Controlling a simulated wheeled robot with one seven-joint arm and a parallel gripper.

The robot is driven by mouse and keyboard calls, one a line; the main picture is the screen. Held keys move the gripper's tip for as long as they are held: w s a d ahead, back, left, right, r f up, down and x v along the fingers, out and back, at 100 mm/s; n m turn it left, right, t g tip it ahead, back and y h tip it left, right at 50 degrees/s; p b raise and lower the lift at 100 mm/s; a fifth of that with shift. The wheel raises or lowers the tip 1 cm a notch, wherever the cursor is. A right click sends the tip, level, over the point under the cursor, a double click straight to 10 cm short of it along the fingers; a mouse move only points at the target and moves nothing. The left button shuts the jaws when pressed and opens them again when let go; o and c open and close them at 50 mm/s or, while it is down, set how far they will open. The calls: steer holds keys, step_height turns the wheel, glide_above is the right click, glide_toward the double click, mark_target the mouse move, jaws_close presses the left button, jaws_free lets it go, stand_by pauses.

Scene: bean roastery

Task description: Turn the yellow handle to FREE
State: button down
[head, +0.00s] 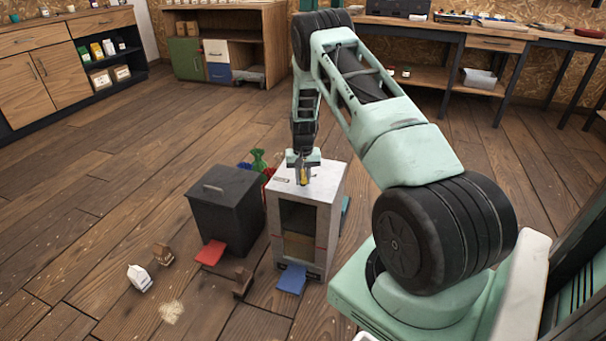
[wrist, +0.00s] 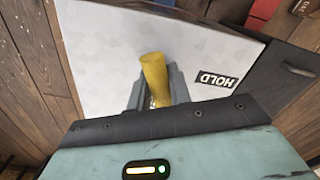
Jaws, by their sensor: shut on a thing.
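The yellow handle (wrist: 153,75) stands up from the white top of a box-shaped machine (head: 331,208). In the wrist view a black HOLD label (wrist: 214,79) lies on that top, to the right of the handle. No FREE label can be read in either view. My gripper (wrist: 158,98) is shut on the yellow handle, with a finger on each side of it. In the head view my gripper (head: 303,177) reaches straight down onto the machine's top, and only a little yellow shows between the fingers.
A dark lidded bin (head: 225,210) stands left of the machine. A red flap (head: 211,253) and a blue flap (head: 291,279) stick out low in front. Small blocks, including a white one (head: 139,278), lie on the wooden floor. Open floor lies to the left.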

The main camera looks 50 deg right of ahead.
mark_target(303, 173)
steer(key=m+p, duration=0.1)
steer(key=m, duration=0.2)
steer(key=shift+w+r+m, duration=0.1)
steer(key=shift+r+m, duration=0.05)
steer(key=shift+m, duration=0.15)
steer(key=c, duration=2.2)
jaws_free()
steer(key=shift+m+p, duration=0.5)
steer(key=shift+m, duration=1.2)
steer(key=c, duration=2.2)
jaws_free()
steer(key=c, duration=2.2)
jaws_free()
steer(key=c, duration=1.2)
jaws_free()
step_height(303, 173, up, 17)
steer(key=p, duration=0.2)
